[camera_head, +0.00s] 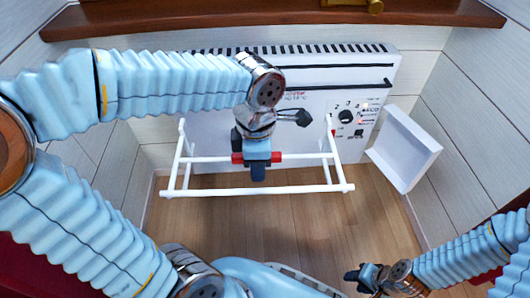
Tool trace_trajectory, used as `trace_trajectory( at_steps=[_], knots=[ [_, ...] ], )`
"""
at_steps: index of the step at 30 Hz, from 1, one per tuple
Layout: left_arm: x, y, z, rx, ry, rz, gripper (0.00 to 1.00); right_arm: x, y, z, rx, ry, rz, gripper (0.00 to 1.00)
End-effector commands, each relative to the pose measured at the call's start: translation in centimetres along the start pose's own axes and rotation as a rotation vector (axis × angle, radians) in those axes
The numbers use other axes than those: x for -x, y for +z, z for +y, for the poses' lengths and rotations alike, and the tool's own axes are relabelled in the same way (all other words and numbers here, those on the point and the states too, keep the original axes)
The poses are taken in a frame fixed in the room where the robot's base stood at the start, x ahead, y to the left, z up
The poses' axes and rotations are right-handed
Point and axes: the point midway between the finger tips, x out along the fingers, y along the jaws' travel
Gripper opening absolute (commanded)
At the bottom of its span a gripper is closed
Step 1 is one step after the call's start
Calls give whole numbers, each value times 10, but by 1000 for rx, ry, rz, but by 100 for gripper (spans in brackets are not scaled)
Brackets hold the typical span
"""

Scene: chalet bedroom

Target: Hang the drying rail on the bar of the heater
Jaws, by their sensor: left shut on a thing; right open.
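The drying rail (225,192) is a white frame of thin rods with upturned ends. My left gripper (257,172) is shut on its rear rod, near the middle, at red marks. The rail is held in front of the lower part of the heater, and its ends seem near the panel; I cannot tell whether they touch it. The heater (330,60) is a white wall panel with a slotted top. Its dark bar (345,87) runs across the upper front, partly hidden by my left arm. My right gripper (362,279) is open and empty at the lower right.
A control dial (346,116) and small lights are on the heater's right side. A white open box (408,145) stands tilted to the right of it. A wooden shelf (430,14) lies above. The wooden floor (310,220) below the rail is clear.

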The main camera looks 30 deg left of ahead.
Motion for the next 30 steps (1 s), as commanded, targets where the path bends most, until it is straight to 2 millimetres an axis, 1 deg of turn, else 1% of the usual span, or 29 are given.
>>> trace_trajectory(
  at_steps=[4, 8, 30],
  knots=[
    [2, -1, 2, 36, -1, -1, 0, 1, 0, 0, 0, 0, -1, 43],
    [2, -1, 11, 37, -1, -1, 0, 2, 0, 0, 0, 0, 0, 43],
    [2, -3, 79, 35, -1, -1, 0, 13, -1, -3, -1, 3, 4, 43]
  ],
)
